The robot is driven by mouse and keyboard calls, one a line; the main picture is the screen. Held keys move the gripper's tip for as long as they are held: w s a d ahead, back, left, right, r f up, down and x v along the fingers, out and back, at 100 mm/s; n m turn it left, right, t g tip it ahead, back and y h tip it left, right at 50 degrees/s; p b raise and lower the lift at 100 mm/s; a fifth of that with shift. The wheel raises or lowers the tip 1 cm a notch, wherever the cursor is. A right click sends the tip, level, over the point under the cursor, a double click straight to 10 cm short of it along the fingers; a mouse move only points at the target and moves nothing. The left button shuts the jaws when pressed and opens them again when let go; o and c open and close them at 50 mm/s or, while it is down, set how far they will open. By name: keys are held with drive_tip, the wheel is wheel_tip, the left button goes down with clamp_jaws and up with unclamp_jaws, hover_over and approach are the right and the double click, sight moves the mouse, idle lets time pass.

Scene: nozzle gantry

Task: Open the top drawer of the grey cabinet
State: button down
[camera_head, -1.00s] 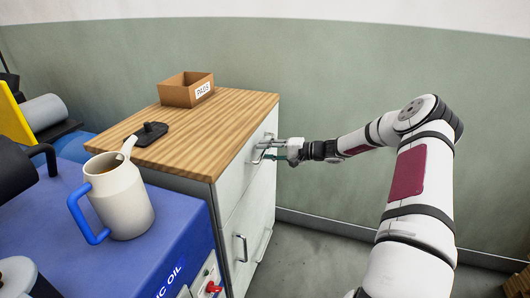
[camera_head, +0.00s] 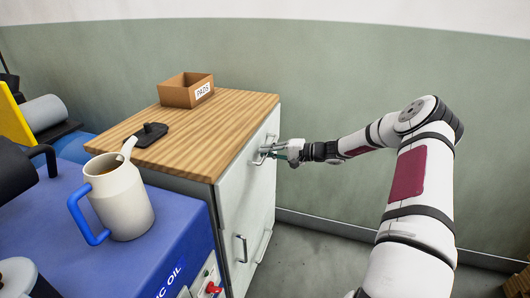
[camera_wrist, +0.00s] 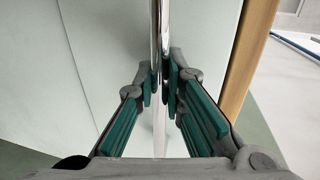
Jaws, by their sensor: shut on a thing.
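The grey cabinet (camera_head: 202,187) has a wooden top (camera_head: 220,120) and a pale front facing right. The top drawer (camera_head: 247,178) looks flush with the cabinet front. My gripper (camera_head: 272,152) is at the upper part of that front, shut on the top drawer's handle (camera_head: 257,161). In the wrist view the handle is a shiny chrome bar (camera_wrist: 155,30) running between the green-padded fingers of my gripper (camera_wrist: 163,88). The pads press on it from both sides. The pale drawer face (camera_wrist: 105,40) lies behind the bar.
Lower handles (camera_head: 242,248) show further down the cabinet front. A cardboard box (camera_head: 183,93) and a black object (camera_head: 150,132) sit on the wooden top. A cream jug (camera_head: 122,200) stands on the blue unit (camera_head: 165,235) at left. The floor (camera_head: 310,255) before the cabinet is clear.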

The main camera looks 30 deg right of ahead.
drive_tip(key=f+v, duration=0.3)
drive_tip(key=v, duration=1.1)
drive_tip(key=s+f+v, duration=0.1)
drive_tip(key=f+v, duration=0.2)
drive_tip(key=v, duration=1.1)
drive_tip(key=shift+s+d, duration=0.3)
drive_tip(key=shift+d, duration=0.2)
drive_tip(key=c, duration=1.7)
unclamp_jaws()
drive_tip(key=shift+o, duration=0.2)
drive_tip(key=v, duration=1.2)
drive_tip(key=shift+f, duration=0.15)
